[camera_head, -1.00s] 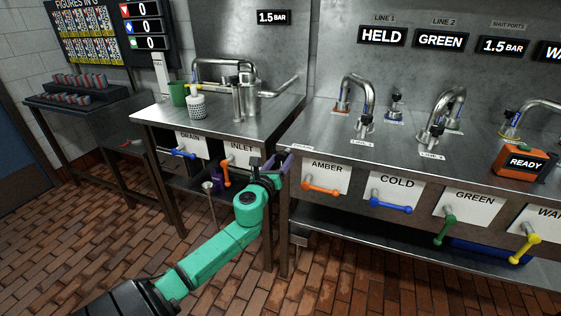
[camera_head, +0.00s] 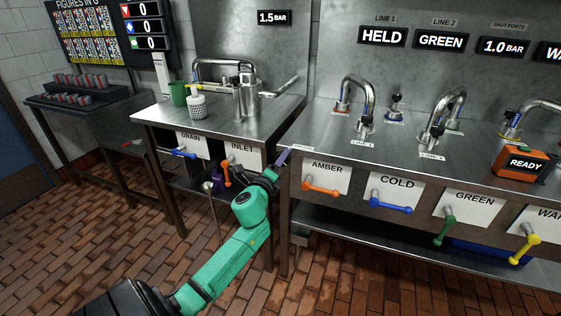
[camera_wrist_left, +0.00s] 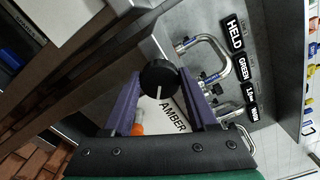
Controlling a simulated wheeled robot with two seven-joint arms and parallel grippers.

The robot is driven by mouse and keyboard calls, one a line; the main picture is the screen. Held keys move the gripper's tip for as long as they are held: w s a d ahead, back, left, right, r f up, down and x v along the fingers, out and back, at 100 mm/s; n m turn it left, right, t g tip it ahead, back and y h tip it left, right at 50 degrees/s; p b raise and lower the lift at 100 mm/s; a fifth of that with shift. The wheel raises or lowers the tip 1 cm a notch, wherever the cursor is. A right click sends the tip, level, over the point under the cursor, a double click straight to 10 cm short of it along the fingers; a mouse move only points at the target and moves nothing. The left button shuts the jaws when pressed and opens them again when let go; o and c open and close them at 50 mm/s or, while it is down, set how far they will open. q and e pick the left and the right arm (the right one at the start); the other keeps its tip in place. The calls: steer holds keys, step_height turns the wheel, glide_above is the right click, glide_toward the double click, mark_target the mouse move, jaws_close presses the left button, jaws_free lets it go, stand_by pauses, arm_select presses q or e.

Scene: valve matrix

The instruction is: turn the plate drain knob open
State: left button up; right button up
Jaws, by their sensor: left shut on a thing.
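My left gripper (camera_head: 277,163) is at the front corner between the two steel benches, with a purple finger showing. In the left wrist view, its two purple fingers (camera_wrist_left: 159,82) stand on either side of a round black knob (camera_wrist_left: 158,76) with a white pointer line, and they are shut on it. In the head view the knob is hidden by the gripper. The label DRAIN (camera_head: 190,139) is on the left bench front, above a blue lever (camera_head: 180,153). My right gripper is not in view.
An orange lever (camera_head: 227,175) hangs below INLET, close left of my arm. On the right bench front are AMBER (camera_head: 327,168) with an orange lever (camera_head: 321,189), then blue, green and yellow levers. Bench legs stand beside my forearm. The brick floor (camera_head: 340,280) is open.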

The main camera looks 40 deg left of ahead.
arm_select(q)
steer(key=shift+f+n+p, duration=0.1)
steer(key=shift+n+p, duration=0.65)
steer(key=shift+n, duration=3.05)
steer(key=o, duration=1.4)
